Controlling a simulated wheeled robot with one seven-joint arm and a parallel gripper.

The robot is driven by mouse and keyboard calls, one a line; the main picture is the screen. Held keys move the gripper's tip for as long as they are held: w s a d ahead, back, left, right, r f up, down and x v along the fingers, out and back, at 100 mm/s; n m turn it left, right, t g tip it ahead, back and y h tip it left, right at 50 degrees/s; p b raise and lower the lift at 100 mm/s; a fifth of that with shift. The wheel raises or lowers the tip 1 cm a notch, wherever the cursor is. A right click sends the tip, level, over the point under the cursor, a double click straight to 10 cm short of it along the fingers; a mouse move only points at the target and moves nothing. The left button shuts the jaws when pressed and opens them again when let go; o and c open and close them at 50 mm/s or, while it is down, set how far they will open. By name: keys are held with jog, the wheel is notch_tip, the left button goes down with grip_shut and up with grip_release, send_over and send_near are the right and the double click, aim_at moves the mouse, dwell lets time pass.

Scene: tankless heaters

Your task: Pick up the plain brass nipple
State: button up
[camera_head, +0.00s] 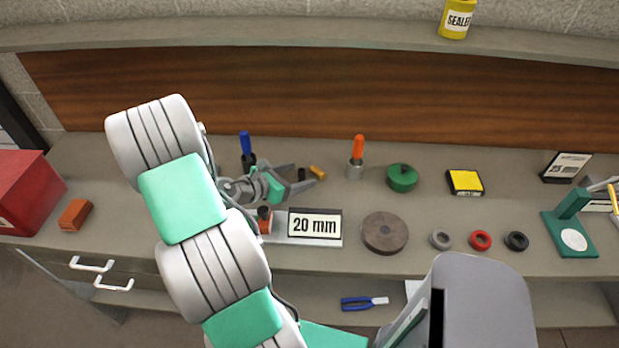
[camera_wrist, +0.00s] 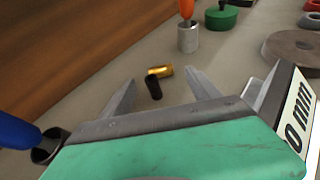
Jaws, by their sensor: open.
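The plain brass nipple (camera_head: 317,172) is a small gold cylinder lying on the bench. In the wrist view the brass nipple (camera_wrist: 160,71) lies just ahead of my gripper, about level with the gap between the fingertips. A short black cylindrical piece (camera_wrist: 153,87) sits nearer, between the fingers; it also shows in the head view (camera_head: 301,174). My gripper (camera_head: 304,174) is open and holds nothing, with its two fingers spread on either side of the black piece. The fingers also show in the wrist view (camera_wrist: 160,78).
A grey cup with an orange-handled tool (camera_head: 355,168) stands right of the nipple. A blue-handled tool (camera_head: 246,145) in a dark holder is left of my gripper. A "20 mm" sign (camera_head: 314,226) stands in front. A green round container (camera_head: 402,178) is farther right.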

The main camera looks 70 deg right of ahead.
aim_at(317, 170)
jog(key=p+x, duration=0.1)
jog(key=x, duration=0.7)
jog(key=shift+f, duration=0.1)
grip_shut()
dwell(0.5)
jog(key=shift+r, duration=0.55)
notch_tip(317, 170, up, 3)
jog(key=shift+s+a+f, duration=0.1)
jog(key=shift+f, duration=0.1)
jog(key=s+a+r, duration=0.9)
jog(key=s, duration=0.1)
jog(key=shift+s+r, duration=0.2)
jog(key=shift+s, duration=0.15)
